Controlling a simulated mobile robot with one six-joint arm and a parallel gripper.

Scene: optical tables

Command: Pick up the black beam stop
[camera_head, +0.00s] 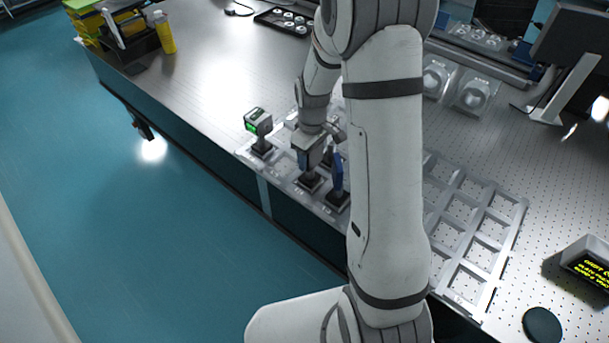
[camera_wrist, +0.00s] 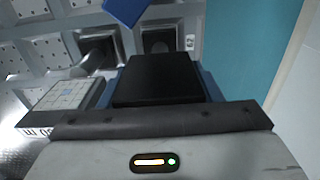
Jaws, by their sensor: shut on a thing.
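The black beam stop (camera_wrist: 158,78) shows in the wrist view as a dark block with blue at its sides, right in front of my gripper's body. In the head view my gripper (camera_head: 313,150) points down at the tray by the table's near-left edge and is shut on it. A dark square base (camera_head: 309,182) shows just below the jaws. The fingertips are mostly hidden, and I cannot tell whether the base is lifted off the tray.
A blue upright piece (camera_head: 337,172) stands close on the right of my gripper. A green-and-black device (camera_head: 259,125) on a dark base stands to the left. An empty silver rack (camera_head: 487,229) lies to the right. A display box (camera_head: 589,262) sits farther right.

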